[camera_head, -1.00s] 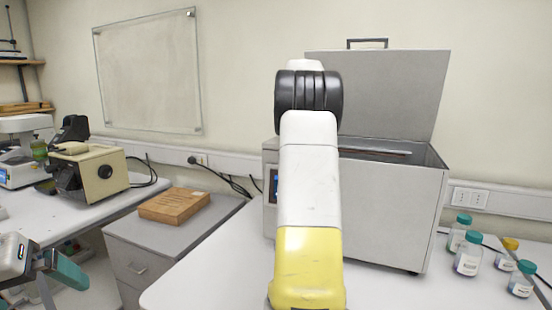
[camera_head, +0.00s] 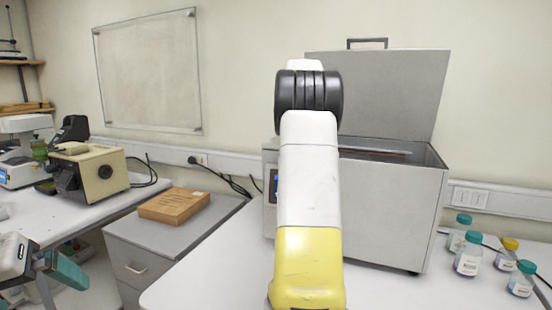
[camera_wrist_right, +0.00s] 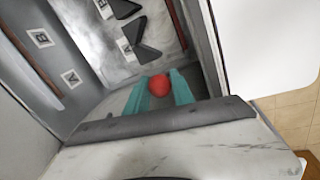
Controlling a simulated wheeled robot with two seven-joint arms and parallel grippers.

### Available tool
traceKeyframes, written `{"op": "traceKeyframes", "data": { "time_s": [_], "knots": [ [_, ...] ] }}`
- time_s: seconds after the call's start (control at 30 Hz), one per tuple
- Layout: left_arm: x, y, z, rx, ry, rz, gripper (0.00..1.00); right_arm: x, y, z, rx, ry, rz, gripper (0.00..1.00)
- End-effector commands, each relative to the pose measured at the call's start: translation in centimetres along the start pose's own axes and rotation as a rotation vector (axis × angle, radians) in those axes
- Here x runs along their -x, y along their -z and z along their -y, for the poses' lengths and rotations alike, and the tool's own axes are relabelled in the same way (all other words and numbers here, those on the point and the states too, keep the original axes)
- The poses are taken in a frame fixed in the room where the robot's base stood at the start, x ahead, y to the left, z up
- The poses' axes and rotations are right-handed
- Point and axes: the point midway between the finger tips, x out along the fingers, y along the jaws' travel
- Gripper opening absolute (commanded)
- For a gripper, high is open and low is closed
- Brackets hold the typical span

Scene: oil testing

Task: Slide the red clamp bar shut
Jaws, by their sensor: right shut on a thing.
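A round red knob (camera_wrist_right: 159,85) sits between the teal fingers of my right gripper (camera_wrist_right: 160,92) in the right wrist view, inside the grey metal bath. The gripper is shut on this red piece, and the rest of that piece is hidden. In the head view my right arm reaches to the open bath (camera_head: 395,205), and its gripper is hidden. A thin reddish bar (camera_head: 385,152) shows inside the bath's opening. My left gripper (camera_head: 50,265) is at the lower left of the head view, away from the bath; its opening is unclear.
The bath's lid (camera_head: 395,90) stands raised. Black angled parts and white letter labels (camera_wrist_right: 40,37) are inside. Several capped bottles (camera_head: 468,257) stand to the right. A wooden box (camera_head: 174,206) lies on the cabinet, and a beige device (camera_head: 92,172) stands at left.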

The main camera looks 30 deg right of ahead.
Motion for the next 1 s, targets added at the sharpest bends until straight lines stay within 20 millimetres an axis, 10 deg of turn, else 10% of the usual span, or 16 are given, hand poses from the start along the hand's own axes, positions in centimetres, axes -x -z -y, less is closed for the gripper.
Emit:
{"op": "traceKeyframes", "data": {
  "time_s": [1.0],
  "knots": [
    [0.0, 0.0, 0.0, 0.0, 0.0, 0.0, 1.0, -0.8, 0.5, -2.6, 0.0, 0.001, 0.003, 0.0]
  ]
}}
